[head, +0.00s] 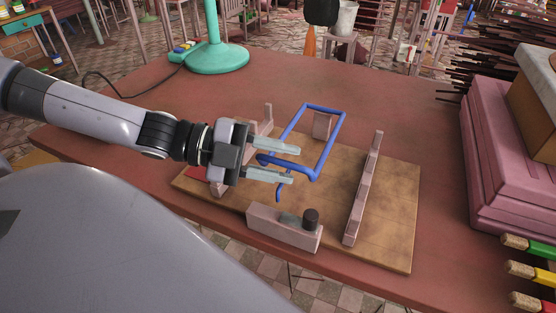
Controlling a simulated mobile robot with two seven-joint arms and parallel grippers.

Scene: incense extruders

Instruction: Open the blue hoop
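The blue hoop (337,142) is a thin rectangular frame that stands tilted above a wooden board (395,206) on the table. A blue hooked end hangs from its near left side. My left gripper (296,162) reaches in from the left, its two pale fingers spread apart at the hoop's near left corner. The fingers look open; whether they touch the hoop is unclear. My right gripper is not in view.
Pinkish wooden blocks stand on the board, among them a long right rail (363,190) and a front block (284,228) with a dark knob (311,218). A green stand (216,58) is behind. Pink boxes (500,150) and dark sticks are at right.

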